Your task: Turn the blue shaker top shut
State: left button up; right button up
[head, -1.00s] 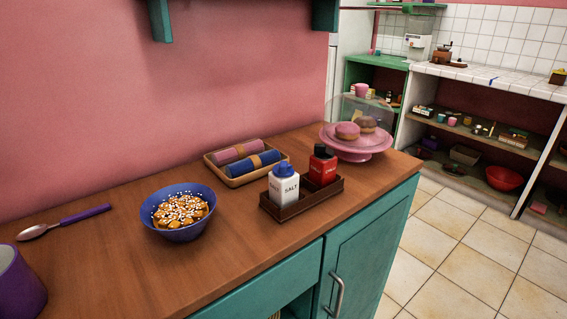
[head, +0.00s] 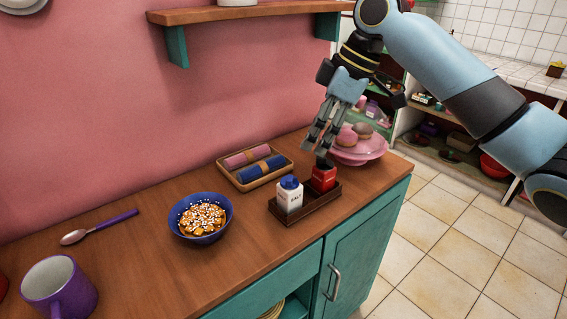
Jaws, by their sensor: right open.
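The white salt shaker with a blue top (head: 289,184) stands upright in a dark brown tray (head: 292,221) on the wooden counter. Whether its top is turned shut is too small to tell. A red shaker (head: 324,180) with a dark top stands to its right in the same tray. My right gripper (head: 318,148) is open and empty, with its fingers pointing down above the red shaker, up and to the right of the blue top. The fingertips partly cover the dark top of the red shaker. My left gripper is not in view.
A wooden tray with rolled napkins (head: 223,165) lies behind the shakers. A blue bowl of food (head: 201,231), a spoon (head: 99,227) and a purple mug (head: 60,288) are to the left. A pink cake stand (head: 364,153) is behind my gripper. A shelf (head: 240,14) overhangs the counter.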

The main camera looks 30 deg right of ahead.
aim_at(290, 178)
jog(key=x, duration=1)
jog(key=shift+w+a+f, duration=0.1)
jog(key=shift+w+f, duration=0.15)
jog(key=shift+w, duration=0.05)
grip_shut()
